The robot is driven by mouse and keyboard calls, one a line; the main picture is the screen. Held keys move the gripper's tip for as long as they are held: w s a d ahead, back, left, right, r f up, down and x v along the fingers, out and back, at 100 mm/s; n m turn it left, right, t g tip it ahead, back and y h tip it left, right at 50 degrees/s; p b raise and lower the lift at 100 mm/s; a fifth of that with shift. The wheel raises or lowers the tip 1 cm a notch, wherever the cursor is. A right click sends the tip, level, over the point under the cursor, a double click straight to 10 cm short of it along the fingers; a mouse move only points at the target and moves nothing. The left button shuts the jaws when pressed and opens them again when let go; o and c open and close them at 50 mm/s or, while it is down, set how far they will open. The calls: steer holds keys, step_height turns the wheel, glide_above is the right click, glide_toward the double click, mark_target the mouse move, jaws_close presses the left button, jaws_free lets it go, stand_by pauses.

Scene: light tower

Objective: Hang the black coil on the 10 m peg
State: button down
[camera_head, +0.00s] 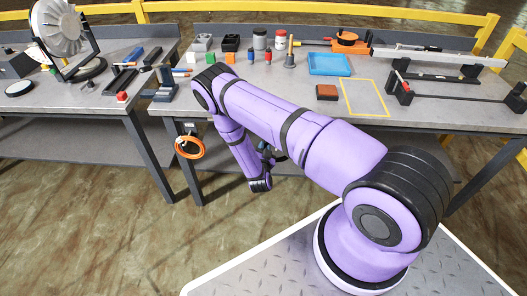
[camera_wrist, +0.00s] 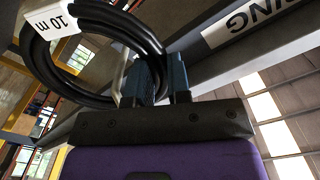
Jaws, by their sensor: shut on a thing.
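The black coil (camera_wrist: 92,98) shows large in the wrist view as a loop of several turns, left of and above my gripper (camera_wrist: 167,80). The fingers are shut on the coil's right side. A white tag (camera_wrist: 52,20) reading "10 m" lies across the upper left of the loop. A second white "10 m" label (camera_wrist: 42,118) shows beyond the coil at left. A pale curved rod (camera_wrist: 118,75), perhaps a peg, shows within the loop; I cannot tell whether it carries the coil. In the head view my gripper (camera_head: 268,158) is mostly behind my arm, below the bench edge.
An orange coil (camera_head: 189,147) hangs by the bench leg at left. The right bench (camera_head: 225,93) holds a blue tray (camera_head: 329,64), a brown block (camera_head: 327,92) and bottles. Bench legs stand close by.

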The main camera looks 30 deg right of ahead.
steer(key=shift+x, duration=0.8)
steer(key=shift+w+d+f, duration=0.1)
steer(key=shift+w+f, duration=0.05)
steer(key=shift+f, duration=1.1)
steer(key=c, duration=1)
jaws_free()
